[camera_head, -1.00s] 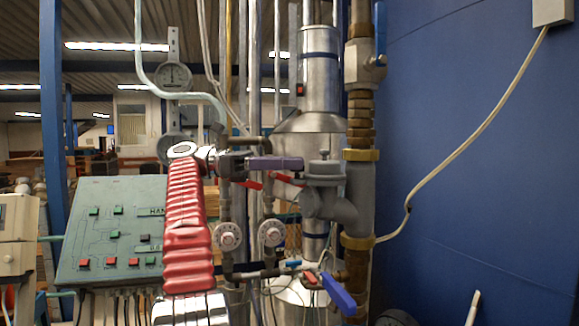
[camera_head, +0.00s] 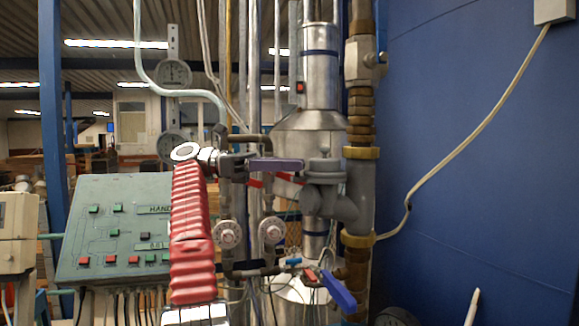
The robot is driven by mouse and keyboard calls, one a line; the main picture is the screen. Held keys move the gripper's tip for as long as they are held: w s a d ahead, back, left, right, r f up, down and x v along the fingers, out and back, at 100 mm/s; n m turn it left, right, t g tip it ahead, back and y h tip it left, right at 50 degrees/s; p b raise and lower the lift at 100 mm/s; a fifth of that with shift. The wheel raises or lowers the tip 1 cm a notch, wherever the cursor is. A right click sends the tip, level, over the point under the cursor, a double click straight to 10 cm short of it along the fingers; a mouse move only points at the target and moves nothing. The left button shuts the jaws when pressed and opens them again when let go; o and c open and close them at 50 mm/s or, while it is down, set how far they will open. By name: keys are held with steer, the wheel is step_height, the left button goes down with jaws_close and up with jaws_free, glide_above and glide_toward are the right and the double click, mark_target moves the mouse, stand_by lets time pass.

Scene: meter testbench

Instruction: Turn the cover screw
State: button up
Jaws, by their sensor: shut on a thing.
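My gripper (camera_head: 301,164) reaches from the dark wrist at the end of my red-sleeved arm toward the right. Its long purple fingers look level and close together, seen nearly edge-on. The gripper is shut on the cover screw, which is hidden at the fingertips.
Red valve handles (camera_head: 288,178) sit close under the fingers. A green control panel (camera_head: 112,228) stands left. Pipes crowd behind; a blue wall (camera_head: 480,130) is right.

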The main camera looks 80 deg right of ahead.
steer(key=shift+a, duration=0.2)
steer(key=o, duration=1.1)
steer(key=shift+c, duration=0.2)
steer(key=shift+r, duration=0.1)
steer(key=w+a+r+n+t+h, duration=0.2)
steer(key=w+a+r+n+h, duration=0.35)
steer(key=r+h, duration=0.3)
steer(key=a+f+n+t+h, duration=0.6)
steer(key=a+f+t, duration=0.2)
steer(key=shift+s+f, duration=0.15)
steer(key=shift+f, duration=0.15)
